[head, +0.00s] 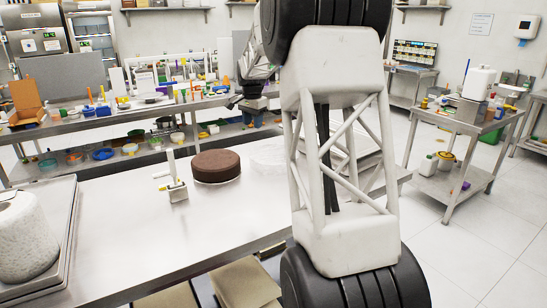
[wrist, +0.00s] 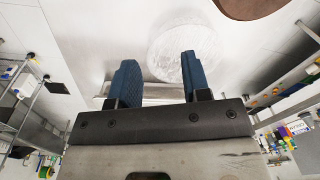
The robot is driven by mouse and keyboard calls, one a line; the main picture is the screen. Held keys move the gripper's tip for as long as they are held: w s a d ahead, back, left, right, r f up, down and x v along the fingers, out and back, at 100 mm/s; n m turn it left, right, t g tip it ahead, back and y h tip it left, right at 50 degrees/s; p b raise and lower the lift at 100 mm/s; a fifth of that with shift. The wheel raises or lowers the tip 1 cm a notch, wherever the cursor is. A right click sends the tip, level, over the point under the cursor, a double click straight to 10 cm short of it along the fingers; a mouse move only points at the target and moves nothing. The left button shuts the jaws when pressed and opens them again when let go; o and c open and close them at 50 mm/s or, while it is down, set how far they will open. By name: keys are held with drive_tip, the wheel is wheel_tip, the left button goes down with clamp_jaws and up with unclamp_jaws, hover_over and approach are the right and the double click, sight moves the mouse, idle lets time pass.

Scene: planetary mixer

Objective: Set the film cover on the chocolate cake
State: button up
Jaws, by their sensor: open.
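The chocolate cake (head: 216,166) is a brown disc on the bare steel table (head: 120,225), left of my arm in the head view. Its edge also shows at the top right of the wrist view (wrist: 248,7). The film cover (head: 265,155) is a round, clear, crinkled piece lying on the table just right of the cake, partly behind my arm. In the wrist view the film cover (wrist: 182,50) lies beyond and between my blue fingertips, apart from the cake. My gripper (wrist: 157,62) is open and empty, with its fingers spread. I cannot tell whether a finger touches the film.
A small metal holder with an upright post (head: 176,185) stands left of the cake. A tray (head: 62,240) with a grey-white roll (head: 25,235) is at the near left. The table front is clear. A cluttered bench (head: 120,110) stands behind.

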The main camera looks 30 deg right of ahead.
drive_tip(key=w+d+f+m, duration=0.2)
drive_tip(key=w+d+f, duration=0.3)
drive_tip(key=w+d, duration=0.25)
drive_tip(key=m, duration=0.3)
hover_over(274, 148)
drive_tip(key=shift+g, duration=0.3)
drive_tip(key=f, duration=0.7)
drive_tip(key=shift+w+f, duration=0.25)
drive_tip(key=shift+d, duration=0.15)
drive_tip(key=shift+f, duration=0.15)
drive_tip(key=shift+f, duration=1.2)
drive_tip(key=shift+f, duration=0.1)
drive_tip(key=shift+f, duration=2.55)
